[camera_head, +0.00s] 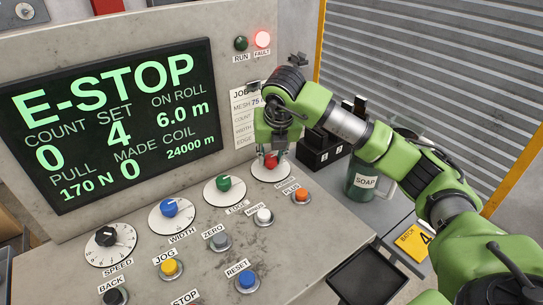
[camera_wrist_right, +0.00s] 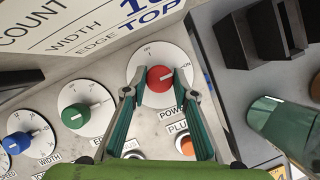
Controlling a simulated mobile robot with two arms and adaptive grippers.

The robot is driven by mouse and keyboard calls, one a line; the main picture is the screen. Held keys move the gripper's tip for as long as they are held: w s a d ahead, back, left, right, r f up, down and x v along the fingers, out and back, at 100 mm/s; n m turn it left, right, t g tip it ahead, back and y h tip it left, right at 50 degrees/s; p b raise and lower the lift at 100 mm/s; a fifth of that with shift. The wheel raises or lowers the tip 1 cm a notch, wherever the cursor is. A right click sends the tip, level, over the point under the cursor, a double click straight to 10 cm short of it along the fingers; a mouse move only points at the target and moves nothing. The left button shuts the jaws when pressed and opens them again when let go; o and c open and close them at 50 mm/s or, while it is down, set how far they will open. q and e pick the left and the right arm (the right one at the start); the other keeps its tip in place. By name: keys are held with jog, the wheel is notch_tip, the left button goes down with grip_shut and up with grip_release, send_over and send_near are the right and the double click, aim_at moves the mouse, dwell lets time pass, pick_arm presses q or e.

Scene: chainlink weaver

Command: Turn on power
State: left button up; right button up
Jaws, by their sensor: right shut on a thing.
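The red power knob (camera_head: 271,161) sits on a round white dial on the sloped console, at the right end of the dial row. In the right wrist view the red knob (camera_wrist_right: 160,78) is between my fingertips, with "ON" printed at the dial's right; a light mark on the knob seems to point roughly that way. My right gripper (camera_head: 275,150) reaches down over the knob and is shut on it. The screen (camera_head: 120,125) reads E-STOP. The FAULT lamp (camera_head: 262,39) glows red; the RUN lamp (camera_head: 241,43) is dark green. My left gripper is not in view.
An orange PLUS button (camera_head: 301,195) and a white MINUS button (camera_head: 264,215) sit just below the knob. Green (camera_head: 224,187), blue and black dials lie to the left. A green soap mug (camera_head: 362,184) and black holders (camera_head: 317,150) stand right of the console.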

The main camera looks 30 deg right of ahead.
jog(key=o, duration=1.1)
jog(key=v, duration=1.2)
